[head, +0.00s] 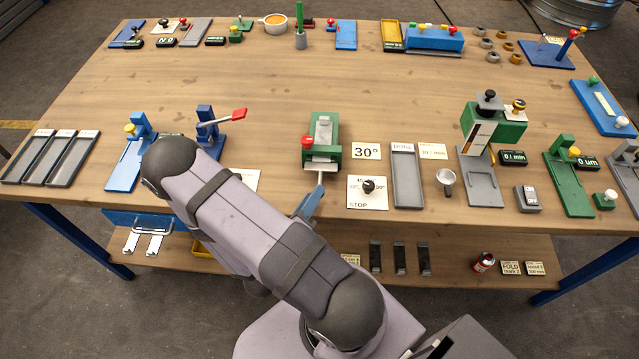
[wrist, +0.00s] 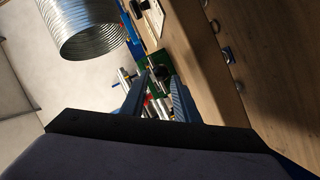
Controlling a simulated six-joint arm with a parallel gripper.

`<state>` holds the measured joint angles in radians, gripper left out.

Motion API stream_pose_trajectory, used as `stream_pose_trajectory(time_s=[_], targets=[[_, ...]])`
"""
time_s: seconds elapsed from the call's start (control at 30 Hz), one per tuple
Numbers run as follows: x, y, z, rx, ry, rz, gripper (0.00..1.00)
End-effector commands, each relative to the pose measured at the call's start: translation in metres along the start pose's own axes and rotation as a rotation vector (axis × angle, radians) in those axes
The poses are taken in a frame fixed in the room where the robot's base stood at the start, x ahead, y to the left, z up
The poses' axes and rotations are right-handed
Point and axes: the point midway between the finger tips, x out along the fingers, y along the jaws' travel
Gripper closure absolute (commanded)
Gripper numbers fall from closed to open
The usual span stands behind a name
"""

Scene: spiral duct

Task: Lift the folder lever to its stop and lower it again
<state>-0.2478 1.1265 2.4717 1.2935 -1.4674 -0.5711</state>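The green folder (head: 324,150) stands at the middle front of the table, with a red knob on its left and a grey metal top. A short pale lever (head: 320,177) sticks out from its front edge, pointing down towards the table's front. My gripper (head: 309,203) has blue fingers and is just in front of the lever's end. In the wrist view my gripper (wrist: 160,85) has its two fingers apart. The green folder (wrist: 162,62) and several silver parts show between and beyond them. I cannot tell whether the fingers touch the lever.
A "30°" card (head: 366,151) lies right of the folder, with a STOP card (head: 367,193) bearing a black knob. A grey tray (head: 406,178) stands further right. A blue device with a red-ended lever (head: 222,122) stands left. The table's middle is clear.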

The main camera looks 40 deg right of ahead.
Motion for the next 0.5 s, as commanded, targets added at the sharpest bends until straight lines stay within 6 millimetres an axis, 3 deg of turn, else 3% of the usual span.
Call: stream_pose_trajectory(time_s=[0.5], targets=[[0.048, 0.001, 0.000, 0.003, -0.002, 0.001, 0.72]])
